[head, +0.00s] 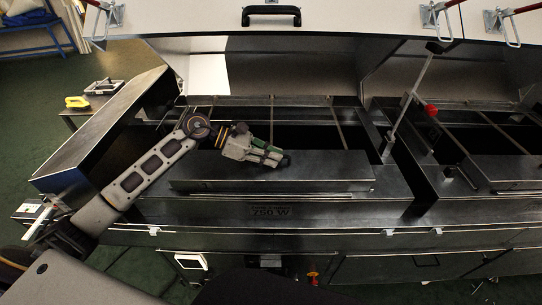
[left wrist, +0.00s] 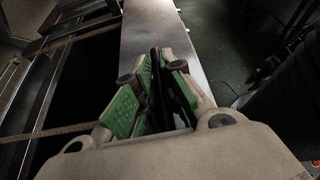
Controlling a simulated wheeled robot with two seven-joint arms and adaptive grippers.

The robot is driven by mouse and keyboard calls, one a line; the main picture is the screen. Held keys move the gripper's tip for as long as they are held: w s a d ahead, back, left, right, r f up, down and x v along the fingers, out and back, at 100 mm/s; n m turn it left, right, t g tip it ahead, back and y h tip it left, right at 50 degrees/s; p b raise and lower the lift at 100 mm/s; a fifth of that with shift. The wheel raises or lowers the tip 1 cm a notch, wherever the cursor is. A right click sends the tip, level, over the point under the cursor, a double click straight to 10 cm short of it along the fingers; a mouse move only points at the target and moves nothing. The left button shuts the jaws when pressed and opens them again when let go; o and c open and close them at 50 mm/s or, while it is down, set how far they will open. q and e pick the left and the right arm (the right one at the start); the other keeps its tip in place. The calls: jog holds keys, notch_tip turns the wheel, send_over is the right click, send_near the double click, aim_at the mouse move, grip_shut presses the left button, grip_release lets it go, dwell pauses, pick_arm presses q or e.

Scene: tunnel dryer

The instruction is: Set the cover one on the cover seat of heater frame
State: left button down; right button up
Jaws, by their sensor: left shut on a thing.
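A long flat grey metal cover (head: 325,168) lies level along the front of the heater frame (head: 330,208), just above the "750 W" marking. My left gripper (head: 284,160) is over the cover's middle, its fingers shut on a dark handle at the top. In the left wrist view the gripper (left wrist: 160,75) has its green-padded fingers closed around the thin black handle, and the cover (left wrist: 150,28) runs away beneath it. I cannot tell whether the cover rests on its seat or hangs slightly above. The seat is hidden under it. My right gripper is not in view.
Dark openings with crossbars lie behind the cover. A similar cover (head: 510,168) sits on the right-hand section. A raised white lid (head: 330,18) with a black handle spans the back. A side table (head: 88,104) stands at left.

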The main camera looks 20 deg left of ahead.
pick_arm(q)
jog(key=c, duration=1.5)
grip_release()
jog(key=shift+f, duration=0.1)
jog(key=shift+a, duration=0.2)
jog(key=shift+s+a+r, duration=0.15)
jog(key=shift+a+r, duration=0.1)
jog(key=shift+a, duration=0.2)
jog(key=b+v, duration=0.1)
jog(key=v, duration=0.4)
jog(key=b+v, duration=0.1)
jog(key=v, duration=0.3)
jog(key=shift+s+a+r, duration=0.1)
jog(key=shift+a+r, duration=0.2)
jog(key=shift+a, duration=0.2)
jog(key=shift+a+r, duration=0.2)
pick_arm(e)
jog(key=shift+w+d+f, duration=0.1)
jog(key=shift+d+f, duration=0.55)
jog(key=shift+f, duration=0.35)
